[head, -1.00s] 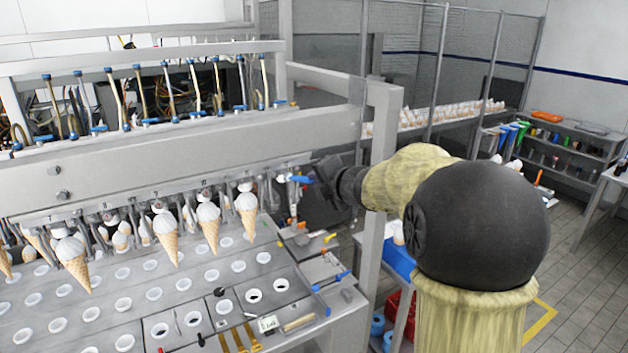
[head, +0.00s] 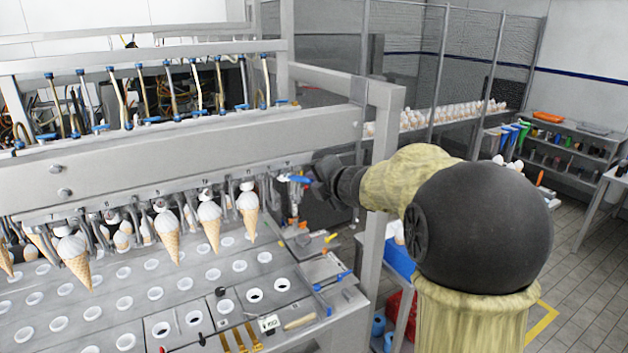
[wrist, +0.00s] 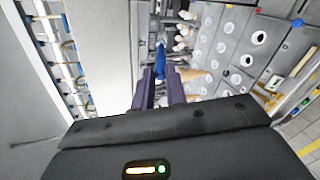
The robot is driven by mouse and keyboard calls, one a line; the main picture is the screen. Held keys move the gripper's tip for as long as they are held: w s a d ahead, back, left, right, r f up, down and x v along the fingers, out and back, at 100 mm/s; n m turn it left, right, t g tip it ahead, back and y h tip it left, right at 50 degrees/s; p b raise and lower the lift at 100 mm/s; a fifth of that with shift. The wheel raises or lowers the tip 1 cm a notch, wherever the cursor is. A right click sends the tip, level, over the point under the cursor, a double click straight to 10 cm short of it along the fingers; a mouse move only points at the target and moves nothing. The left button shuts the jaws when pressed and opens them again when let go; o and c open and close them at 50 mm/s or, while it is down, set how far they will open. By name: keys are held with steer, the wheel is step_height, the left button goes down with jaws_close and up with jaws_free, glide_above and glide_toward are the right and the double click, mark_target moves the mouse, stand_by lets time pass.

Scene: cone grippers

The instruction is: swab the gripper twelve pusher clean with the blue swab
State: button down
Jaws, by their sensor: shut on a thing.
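My gripper (head: 309,181) is at the right end of the row of cone grippers on the machine. It is shut on the blue swab (head: 296,179), whose blue part sticks out to the left of the jaws. In the wrist view the blue swab (wrist: 162,62) shows beyond my two dark fingers (wrist: 162,78). The rightmost cone gripper unit (head: 293,205), without a cone, hangs right beside the swab.
Several cones, such as the nearest one (head: 248,210), hang in the grippers to the left. A perforated metal plate (head: 190,285) lies below them. A steel post (head: 378,220) stands close to my forearm. A shelf (head: 570,140) stands at the far right.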

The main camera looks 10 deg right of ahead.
steer(key=shift+w+d, duration=0.1)
steer(key=shift+d, duration=0.25)
steer(key=shift+s+d+b, duration=0.15)
steer(key=shift+s+d, duration=0.15)
steer(key=shift+s, duration=0.65)
steer(key=shift+s+d+b, duration=0.15)
steer(key=shift+s+d, duration=0.15)
steer(key=shift+s, duration=0.65)
steer(key=shift+s+d+b, duration=0.15)
steer(key=shift+s+d, duration=0.15)
steer(key=shift+s, duration=0.65)
